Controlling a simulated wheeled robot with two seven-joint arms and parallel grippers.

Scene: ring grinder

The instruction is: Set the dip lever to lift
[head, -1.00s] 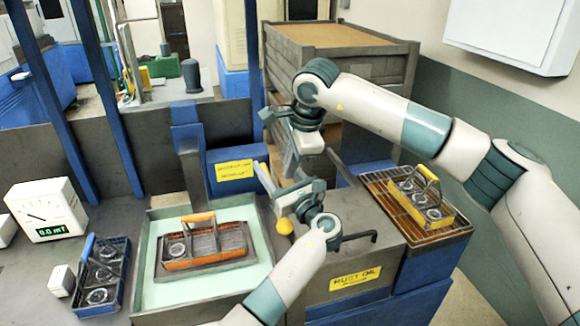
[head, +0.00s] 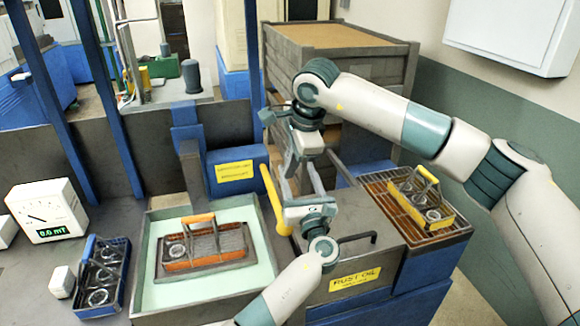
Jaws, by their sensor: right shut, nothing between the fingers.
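The dip lever (head: 273,198) is a yellow bar beside the right wall of the pale green tank (head: 272,262), slanting from upper left to lower right. A basket with an orange handle (head: 197,219) sits in the tank. My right gripper (head: 292,172) hangs from the upper arm, just right of the lever, shut and empty. My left gripper (head: 308,203), on the arm from the bottom, is close below it and right of the lever's lower end. The two overlap in the picture, so the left fingers are hard to make out. Any contact with the lever is unclear.
A blue basket (head: 101,277) and a meter (head: 47,208) stand at left. A yellow-handled basket (head: 420,194) sits on a slatted tray (head: 388,209) at right. A rust oil box (head: 356,280) with a black handle is beside the lever. Stacked crates (head: 362,55) stand behind.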

